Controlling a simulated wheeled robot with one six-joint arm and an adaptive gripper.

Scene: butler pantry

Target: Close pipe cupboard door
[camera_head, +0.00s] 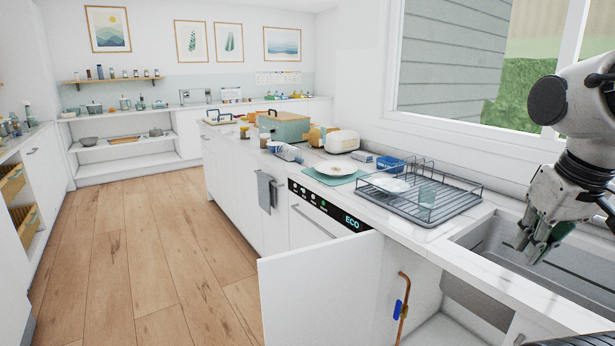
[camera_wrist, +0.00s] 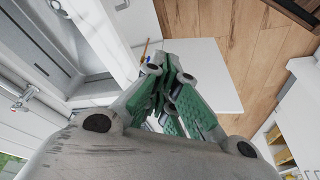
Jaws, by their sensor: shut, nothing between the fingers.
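The white pipe cupboard door (camera_head: 318,292) stands swung out into the room, left of the open cupboard under the sink. A copper pipe (camera_head: 404,290) with a blue valve handle (camera_head: 398,309) shows inside the cupboard. My gripper (camera_head: 535,248), with grey fingers, is shut and empty in front of or over the sink, right of the door and apart from it. In the wrist view my gripper (camera_wrist: 172,68) has its green pads together, with the door's white panel (camera_wrist: 224,88) beyond the fingers. The fingers hide part of the door.
The sink (camera_head: 489,240) is set in the white worktop. A dark dish rack (camera_head: 447,208) stands left of it, and a dishwasher (camera_head: 308,222) with a lit panel is left of the cupboard. The wooden floor (camera_head: 155,250) at the left is clear.

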